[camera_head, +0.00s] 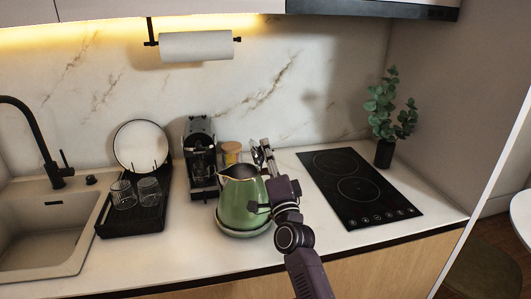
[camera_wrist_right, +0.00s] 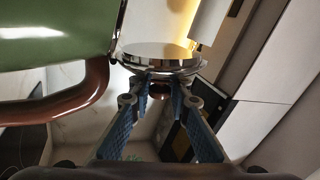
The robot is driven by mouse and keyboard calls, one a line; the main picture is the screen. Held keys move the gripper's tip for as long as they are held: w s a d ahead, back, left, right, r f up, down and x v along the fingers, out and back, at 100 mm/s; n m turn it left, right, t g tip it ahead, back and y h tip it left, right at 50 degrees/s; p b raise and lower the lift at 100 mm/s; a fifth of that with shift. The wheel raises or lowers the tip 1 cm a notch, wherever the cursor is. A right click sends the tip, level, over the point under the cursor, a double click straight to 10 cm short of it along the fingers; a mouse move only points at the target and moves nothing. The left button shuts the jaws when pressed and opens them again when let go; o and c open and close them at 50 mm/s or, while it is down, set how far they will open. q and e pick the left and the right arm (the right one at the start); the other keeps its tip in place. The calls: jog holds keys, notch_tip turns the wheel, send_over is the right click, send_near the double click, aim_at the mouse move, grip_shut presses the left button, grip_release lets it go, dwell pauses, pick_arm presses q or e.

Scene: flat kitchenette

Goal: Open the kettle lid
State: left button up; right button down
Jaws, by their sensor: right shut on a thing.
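In the right wrist view the kettle's green body (camera_wrist_right: 55,35) and brown handle (camera_wrist_right: 75,105) are at the left. The shiny metal lid (camera_wrist_right: 160,55) is beside the kettle's rim there, and a hinge between them is not clear. My right gripper (camera_wrist_right: 160,88) is shut on the lid's dark knob. In the head view my right gripper (camera_head: 284,190) is against the kettle's right side. My left gripper is not in view.
A coffee machine (camera_head: 200,155) and a jar (camera_head: 231,153) stand behind the kettle. A black drying rack (camera_head: 133,222) with glasses and a plate is at the left, beside the sink (camera_head: 50,230). The black hob (camera_head: 355,188) and a plant (camera_head: 386,125) are at the right.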

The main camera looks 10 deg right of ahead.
jog(key=shift+f, duration=0.1)
jog(key=c, duration=1.8)
grip_release()
jog(key=v, duration=1.2)
jog(key=shift+s, duration=0.1)
